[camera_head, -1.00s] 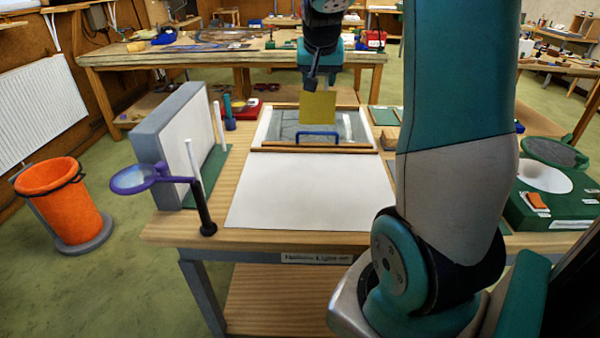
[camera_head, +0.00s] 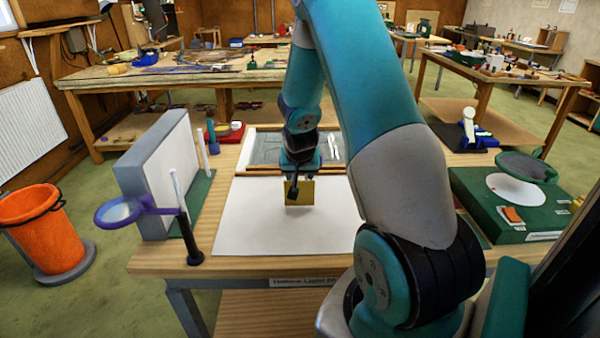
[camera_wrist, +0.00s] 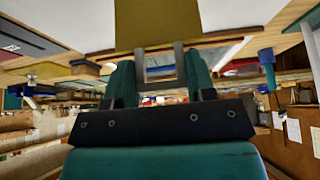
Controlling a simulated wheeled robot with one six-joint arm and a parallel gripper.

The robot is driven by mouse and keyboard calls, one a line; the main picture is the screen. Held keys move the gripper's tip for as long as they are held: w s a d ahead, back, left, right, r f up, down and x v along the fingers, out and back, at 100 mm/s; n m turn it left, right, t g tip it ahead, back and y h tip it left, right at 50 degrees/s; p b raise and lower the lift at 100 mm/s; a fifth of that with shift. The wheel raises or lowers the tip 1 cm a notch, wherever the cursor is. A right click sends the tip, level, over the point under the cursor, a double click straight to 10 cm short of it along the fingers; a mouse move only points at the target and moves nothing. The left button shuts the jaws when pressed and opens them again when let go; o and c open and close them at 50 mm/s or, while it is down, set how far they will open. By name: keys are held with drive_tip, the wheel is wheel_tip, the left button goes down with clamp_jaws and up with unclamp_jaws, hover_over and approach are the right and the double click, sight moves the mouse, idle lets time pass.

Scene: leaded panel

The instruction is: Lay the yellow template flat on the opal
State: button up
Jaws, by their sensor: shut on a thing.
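My gripper (camera_head: 299,177) is shut on the yellow template (camera_head: 300,194), a thin square plate. The template hangs upright, its face toward the head camera, low above a white flat sheet (camera_head: 250,225) on the workbench; whether its lower edge touches cannot be told. This sheet may be the opal, but no label confirms it. The wrist view shows the template (camera_wrist: 157,22) reaching out beyond the fingers (camera_wrist: 160,78), with white surface on both sides. My arm hides the sheet's right part.
A framed glass panel (camera_head: 262,150) lies behind the sheet. A purple ring magnifier (camera_head: 120,212) and grey-edged white board (camera_head: 165,165) stand at left. A green box with a white disc (camera_head: 512,188) is at right. An orange bin (camera_head: 40,225) stands on the floor.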

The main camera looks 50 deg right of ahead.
drive_tip(key=shift+f, duration=0.4)
drive_tip(key=shift+f, duration=0.2)
drive_tip(key=o, duration=1.1)
drive_tip(key=shift+r, duration=0.1)
